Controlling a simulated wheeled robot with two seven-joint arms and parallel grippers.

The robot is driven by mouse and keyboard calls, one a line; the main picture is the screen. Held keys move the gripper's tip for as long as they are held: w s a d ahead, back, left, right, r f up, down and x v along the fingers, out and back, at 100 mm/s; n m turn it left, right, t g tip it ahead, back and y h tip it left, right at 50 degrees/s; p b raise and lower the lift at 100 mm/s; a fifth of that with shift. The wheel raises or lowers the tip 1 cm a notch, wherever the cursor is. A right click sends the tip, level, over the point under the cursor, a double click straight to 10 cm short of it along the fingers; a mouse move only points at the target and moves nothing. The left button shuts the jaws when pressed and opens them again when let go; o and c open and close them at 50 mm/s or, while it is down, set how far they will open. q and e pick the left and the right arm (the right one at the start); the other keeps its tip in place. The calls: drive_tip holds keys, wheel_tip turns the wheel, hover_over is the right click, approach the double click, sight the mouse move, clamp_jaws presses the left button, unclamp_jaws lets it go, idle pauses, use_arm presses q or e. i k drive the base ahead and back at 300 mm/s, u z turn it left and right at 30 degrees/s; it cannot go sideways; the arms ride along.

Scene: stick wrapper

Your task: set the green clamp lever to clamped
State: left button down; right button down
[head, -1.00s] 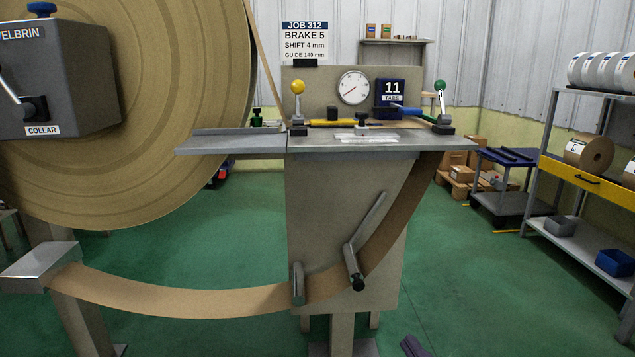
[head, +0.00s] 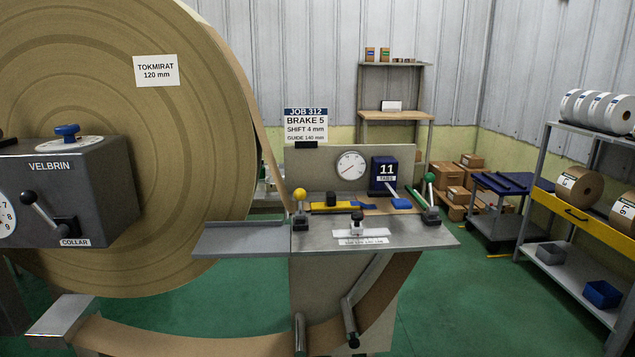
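The green clamp lever (head: 430,192) has a green ball on a metal shaft. It stands roughly upright on a dark base at the right end of the grey machine table (head: 400,237). Whether it is clamped cannot be told from this view. A similar yellow-ball lever (head: 300,207) stands at the left end of the same table. Neither of my grippers shows in the head view.
A large paper roll (head: 215,120) and a grey control box (head: 80,185) fill the left. A dial gauge (head: 351,165), a dark blue counter (head: 384,175) and a yellow tool (head: 335,206) are between the levers. A shelf rack (head: 560,215) stands right.

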sight(430, 177)
drive_tip(key=k, duration=0.6)
drive_tip(key=z, duration=0.45)
drive_tip(key=i, duration=1.65)
drive_tip(key=u, duration=0.5)
